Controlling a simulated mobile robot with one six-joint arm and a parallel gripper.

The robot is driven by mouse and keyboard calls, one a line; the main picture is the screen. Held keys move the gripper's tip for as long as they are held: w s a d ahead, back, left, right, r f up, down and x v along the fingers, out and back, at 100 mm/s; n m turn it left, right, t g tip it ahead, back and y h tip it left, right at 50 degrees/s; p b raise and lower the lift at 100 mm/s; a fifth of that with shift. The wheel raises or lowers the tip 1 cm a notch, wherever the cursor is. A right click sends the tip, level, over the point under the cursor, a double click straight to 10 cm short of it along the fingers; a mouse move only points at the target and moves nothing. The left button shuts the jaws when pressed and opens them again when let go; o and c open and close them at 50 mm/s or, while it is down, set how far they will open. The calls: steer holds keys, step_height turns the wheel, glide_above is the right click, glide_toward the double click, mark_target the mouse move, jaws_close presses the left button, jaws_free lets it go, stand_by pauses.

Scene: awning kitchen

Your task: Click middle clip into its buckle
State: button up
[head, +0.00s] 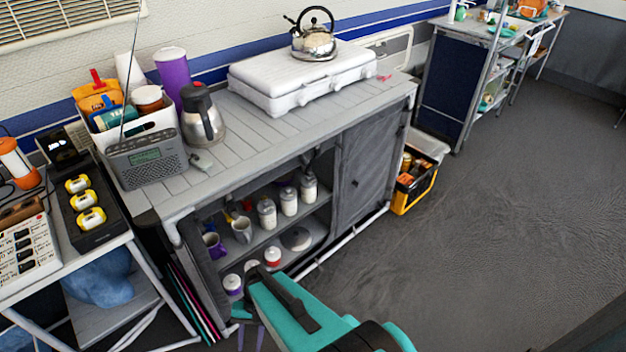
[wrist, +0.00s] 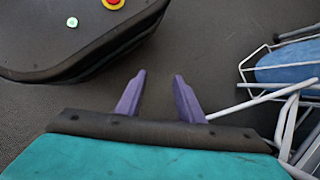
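My gripper (head: 250,338) hangs low in front of the kitchen unit's left end in the head view. Its two purple fingers also show in the wrist view (wrist: 160,95), apart with only floor between them. The gripper is open and empty. The grey kitchen unit (head: 235,155) has a closed grey fabric door (head: 365,160) on its right half, with a small dark spot on it. I cannot make out the middle clip or its buckle in either view.
The unit's open left shelves hold jars (head: 267,213) and mugs. A side table (head: 90,240) with battery chargers stands at the left. A yellow-black crate (head: 412,188) stands right of the unit. The floor (head: 480,220) to the right is clear. White frame tubes (wrist: 290,120) show in the wrist view.

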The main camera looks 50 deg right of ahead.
steer(key=w+d+r+m+t+y+b, duration=0.25)
steer(key=w+d+m+t, duration=0.25)
steer(key=w+d+m, duration=0.4)
steer(key=m+t+h+b, duration=0.9)
steer(key=m+t, duration=0.6)
steer(key=m, duration=0.4)
glide_toward(314, 176)
steer(key=s, duration=0.2)
steer(key=shift+s+a, duration=0.15)
steer(key=shift+s, duration=0.25)
steer(key=w, duration=0.4)
steer(key=w+b, duration=0.1)
steer(key=w, duration=0.4)
steer(key=w+d, duration=0.1)
steer(key=w, duration=0.3)
steer(key=shift+w+b, duration=0.35)
steer(key=shift+w, duration=0.05)
